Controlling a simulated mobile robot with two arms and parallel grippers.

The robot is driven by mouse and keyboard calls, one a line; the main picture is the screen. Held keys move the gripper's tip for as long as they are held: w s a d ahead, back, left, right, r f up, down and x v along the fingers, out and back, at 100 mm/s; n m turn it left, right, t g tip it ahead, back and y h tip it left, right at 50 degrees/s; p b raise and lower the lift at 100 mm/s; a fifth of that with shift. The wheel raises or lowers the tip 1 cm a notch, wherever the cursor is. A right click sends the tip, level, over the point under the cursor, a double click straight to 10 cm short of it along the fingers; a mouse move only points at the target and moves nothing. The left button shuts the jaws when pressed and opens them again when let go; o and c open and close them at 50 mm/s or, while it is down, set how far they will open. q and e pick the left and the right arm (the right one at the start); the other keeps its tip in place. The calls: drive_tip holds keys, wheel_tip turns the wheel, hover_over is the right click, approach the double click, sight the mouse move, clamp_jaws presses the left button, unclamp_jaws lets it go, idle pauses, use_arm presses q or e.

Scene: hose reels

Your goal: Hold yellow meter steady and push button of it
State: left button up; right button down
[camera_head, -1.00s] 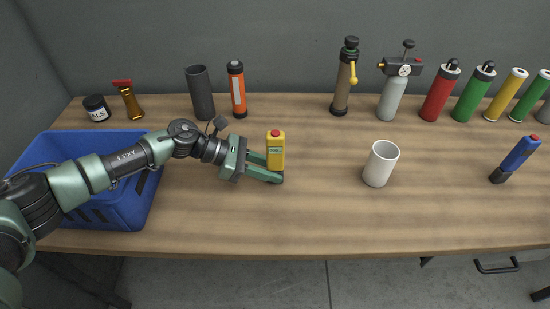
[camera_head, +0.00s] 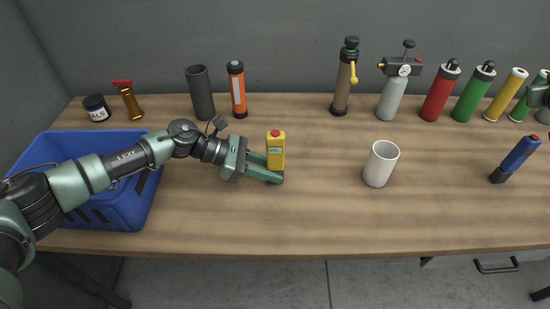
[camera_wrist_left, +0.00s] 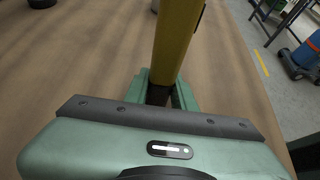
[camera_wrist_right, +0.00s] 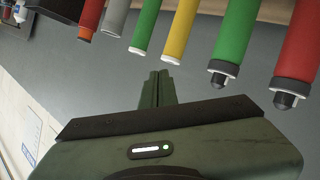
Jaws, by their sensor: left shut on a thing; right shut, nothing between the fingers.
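The yellow meter (camera_head: 276,152) stands upright on the table left of centre in the head view, with a red button (camera_head: 276,133) on top and a small display on its front. My left gripper (camera_head: 274,174) is shut on the lower part of the meter. In the left wrist view the meter (camera_wrist_left: 178,40) rises between the green fingers (camera_wrist_left: 160,92); its top is out of that view. My right gripper (camera_wrist_right: 158,88) is shut and empty in the right wrist view, with cylinders beyond it. Only a part of my right arm shows at the head view's right edge.
A white cup (camera_head: 381,164) stands right of the meter, and a blue meter-like device (camera_head: 516,159) stands farther right. A blue crate (camera_head: 130,208) is under my left arm. Several cylinders and bottles line the back, including a red one (camera_head: 440,92). The table between meter and cup is clear.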

drive_tip(key=w+a+r+n+t+y, duration=0.1)
drive_tip(key=w+a+r+n+y, duration=0.15)
drive_tip(key=a, duration=0.85)
drive_tip(key=w+a+r+n+t+y, duration=0.1)
drive_tip(key=w+a+r+n+y, duration=0.15)
drive_tip(key=a, duration=0.75)
drive_tip(key=w+a+r+n+y, duration=0.2)
drive_tip(key=w+a+r+y, duration=0.15)
drive_tip(key=a, duration=0.75)
drive_tip(key=n+g+y, duration=0.6)
drive_tip(key=n+g, duration=0.1)
drive_tip(key=n, duration=0.5)
hover_over(279, 137)
wheel_tip(279, 137, down, 2)
drive_tip(key=f, duration=0.1)
wheel_tip(279, 137, down, 8)
drive_tip(key=shift+f, duration=0.1)
